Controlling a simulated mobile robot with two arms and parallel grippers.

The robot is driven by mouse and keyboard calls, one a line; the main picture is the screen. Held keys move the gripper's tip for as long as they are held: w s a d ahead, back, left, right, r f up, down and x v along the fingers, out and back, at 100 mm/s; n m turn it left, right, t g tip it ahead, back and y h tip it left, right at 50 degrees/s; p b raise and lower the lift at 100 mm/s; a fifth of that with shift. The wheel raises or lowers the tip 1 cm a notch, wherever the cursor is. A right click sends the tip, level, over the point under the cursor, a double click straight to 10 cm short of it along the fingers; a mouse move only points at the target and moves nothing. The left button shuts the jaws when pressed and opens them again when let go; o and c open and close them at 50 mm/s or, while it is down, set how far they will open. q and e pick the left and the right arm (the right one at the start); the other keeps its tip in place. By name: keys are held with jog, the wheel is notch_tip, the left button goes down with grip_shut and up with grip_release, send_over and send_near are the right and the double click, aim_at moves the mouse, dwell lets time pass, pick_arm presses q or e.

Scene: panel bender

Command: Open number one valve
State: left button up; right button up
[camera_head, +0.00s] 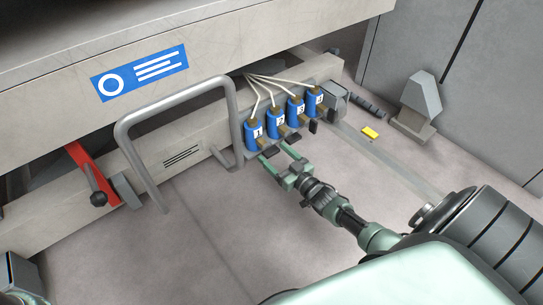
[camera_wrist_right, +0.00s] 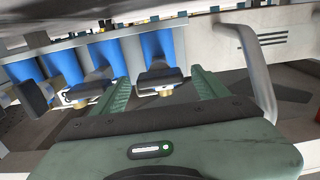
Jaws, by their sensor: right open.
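The number one valve (camera_head: 254,135) is the leftmost blue cylinder in a row of valves marked with numbers, with a brass-coloured fitting on top. In the right wrist view it appears as the rightmost blue cylinder (camera_wrist_right: 158,44). Its dark lever (camera_wrist_right: 160,77) sticks out toward me. My right gripper (camera_head: 274,153) is open in front of this valve. In the right wrist view its two green fingers (camera_wrist_right: 160,82) stand on either side of the lever, with visible gaps. I cannot tell whether either finger touches it.
A grey bent tube handle (camera_head: 177,112) stands left of the valves. The number two valve (camera_head: 276,122) is close on the right, with its own dark lever. A red lever (camera_head: 88,171) is at the far left. A yellow block (camera_head: 370,133) lies at right. The floor in front is clear.

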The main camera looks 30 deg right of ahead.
jog(key=shift+w+b, duration=0.3)
jog(key=shift+w, duration=0.7)
jog(key=c, duration=1.4)
